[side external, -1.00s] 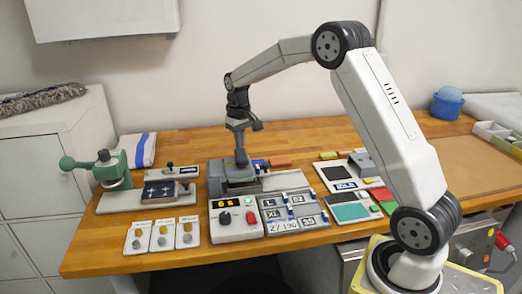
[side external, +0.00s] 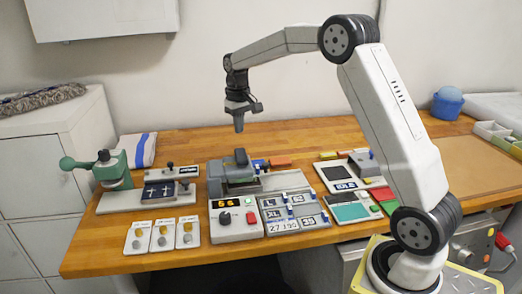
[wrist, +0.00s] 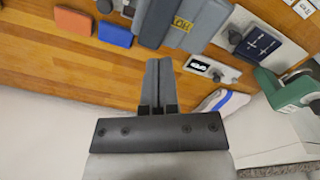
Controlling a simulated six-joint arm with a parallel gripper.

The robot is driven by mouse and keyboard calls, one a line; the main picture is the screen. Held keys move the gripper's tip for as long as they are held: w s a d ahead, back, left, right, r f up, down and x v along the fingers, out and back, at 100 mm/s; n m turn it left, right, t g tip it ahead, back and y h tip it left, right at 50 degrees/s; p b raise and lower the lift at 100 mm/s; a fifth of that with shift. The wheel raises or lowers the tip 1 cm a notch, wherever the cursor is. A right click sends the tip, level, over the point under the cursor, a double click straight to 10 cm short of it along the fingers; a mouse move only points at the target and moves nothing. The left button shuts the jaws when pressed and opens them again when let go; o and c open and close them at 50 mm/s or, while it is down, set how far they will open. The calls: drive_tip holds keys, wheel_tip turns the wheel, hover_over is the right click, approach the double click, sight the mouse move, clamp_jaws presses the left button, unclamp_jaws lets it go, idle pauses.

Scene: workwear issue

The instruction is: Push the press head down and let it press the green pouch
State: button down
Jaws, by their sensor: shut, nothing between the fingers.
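The grey press (side external: 232,183) stands on the bench behind a control box, and its head with an upright grey handle (side external: 241,157) sits low over its base. In the wrist view a grey block with a yellow OK label (wrist: 183,24), apparently the press head, lies beyond the fingertips. I cannot make out the green pouch; it may be hidden under the head. My gripper (side external: 239,129) is shut and empty, pointing down above the press and apart from it. Its closed fingers also show in the wrist view (wrist: 158,68).
The control box (side external: 233,220) has a lit display, a red and a green button. A green hand press (side external: 112,168) stands at left. Orange (wrist: 73,20) and blue (wrist: 115,34) pieces lie beside the grey press. Trays with coloured pads (side external: 351,213) are at right.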

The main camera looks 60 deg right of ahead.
wheel_tip(320, 180, up, 6)
idle(1.0)
idle(0.4)
drive_tip(key=s+a+f+n+t, duration=0.1)
drive_tip(key=s+a+f, duration=0.7)
drive_tip(key=s, duration=0.3)
drive_tip(key=s+a+f+n+t, duration=0.1)
drive_tip(key=s+a+f+n, duration=0.1)
drive_tip(key=s+a+f, duration=0.5)
drive_tip(key=s+a, duration=0.1)
drive_tip(key=s, duration=0.3)
drive_tip(key=shift+s+f+t, duration=0.15)
drive_tip(key=shift+f+t, duration=0.15)
drive_tip(key=shift+f, duration=0.1)
